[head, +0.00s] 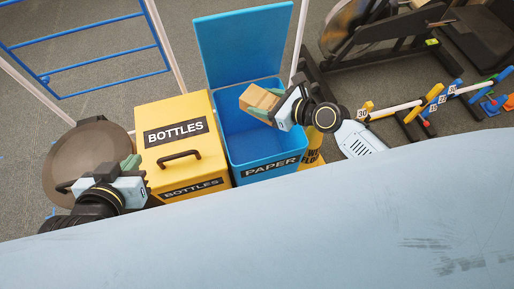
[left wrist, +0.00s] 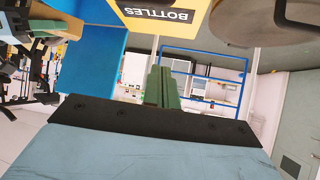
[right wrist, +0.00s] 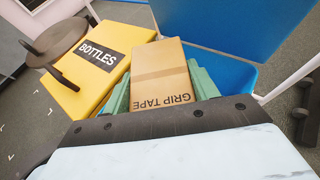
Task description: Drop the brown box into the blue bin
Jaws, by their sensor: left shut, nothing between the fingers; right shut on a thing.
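The brown box (head: 260,101) is a small cardboard carton, held over the open blue bin (head: 238,158). In the right wrist view the box (right wrist: 162,75) shows the words "GRIP TAPE". My right gripper (head: 274,110) is shut on it, with the green fingers (right wrist: 204,84) along its sides. The bin has a "PAPER" label and its blue lid (head: 243,45) stands raised at the back. The bin's floor is in view beneath the box. My left gripper (head: 132,167) is shut and empty beside the yellow bin; its green fingers (left wrist: 162,87) are together in the left wrist view.
A yellow "BOTTLES" bin (head: 160,153) with a black handle stands left of the blue bin, its lid closed. A round brown pan-like disc (head: 85,150) is further left.

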